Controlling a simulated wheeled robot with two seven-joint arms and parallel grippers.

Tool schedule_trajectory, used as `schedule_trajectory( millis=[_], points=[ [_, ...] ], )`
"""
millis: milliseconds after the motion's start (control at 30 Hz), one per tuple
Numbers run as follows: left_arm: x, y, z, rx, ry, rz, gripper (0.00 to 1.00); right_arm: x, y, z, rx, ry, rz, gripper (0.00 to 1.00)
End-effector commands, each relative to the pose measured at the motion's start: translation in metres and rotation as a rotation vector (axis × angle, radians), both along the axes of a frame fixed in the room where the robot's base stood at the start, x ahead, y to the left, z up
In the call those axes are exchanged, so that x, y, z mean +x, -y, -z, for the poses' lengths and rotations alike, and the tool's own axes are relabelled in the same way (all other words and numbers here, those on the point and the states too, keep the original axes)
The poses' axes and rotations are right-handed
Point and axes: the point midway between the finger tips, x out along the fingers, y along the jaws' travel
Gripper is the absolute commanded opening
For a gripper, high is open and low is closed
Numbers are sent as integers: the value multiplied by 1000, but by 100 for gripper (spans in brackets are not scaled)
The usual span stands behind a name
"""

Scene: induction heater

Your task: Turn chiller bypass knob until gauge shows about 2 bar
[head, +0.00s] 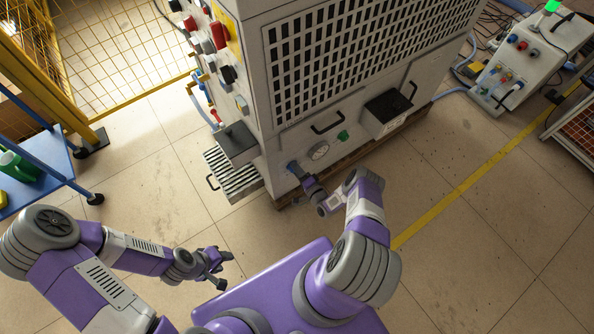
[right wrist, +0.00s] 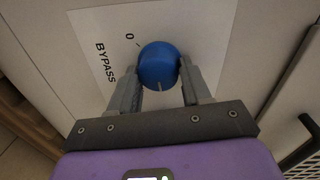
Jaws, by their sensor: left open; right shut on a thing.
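The blue bypass knob (right wrist: 158,64) fills the middle of the right wrist view, on a white label (right wrist: 100,60) reading BYPASS with a 0 mark. A pale line shows on the knob's lower edge. My right gripper (right wrist: 165,88) is shut on the knob, one finger on each side. In the head view my right gripper (head: 300,174) is at the low front of the chiller (head: 290,140), hiding most of the knob. The round gauge (head: 319,151) is just right of it; its reading is too small to tell. My left gripper (head: 224,269) is open and empty above the floor.
A green part (head: 343,136) and a black handle (head: 327,122) sit near the gauge. A grey box (head: 387,108) juts out to the right. A ribbed step-like unit (head: 232,176) stands at left. A blue cart (head: 40,175) is far left.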

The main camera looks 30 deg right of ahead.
Motion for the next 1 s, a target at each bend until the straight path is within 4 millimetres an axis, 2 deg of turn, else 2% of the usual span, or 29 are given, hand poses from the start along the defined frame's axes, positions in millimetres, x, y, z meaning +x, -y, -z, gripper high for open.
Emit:
schedule_trajectory(
  millis=[667,700,833,1000],
  points=[
    [0,0,0,0,0,0,43,2,1,-2,60,2,0,17],
    [0,0,0,0,0,0,43,2,1,-2,60,2,0,52],
    [0,0,0,0,0,0,43,3,1,-3,60,4,0,72],
    [0,0,0,0,0,0,43,2,1,-2,60,3,0,74]
  ],
)
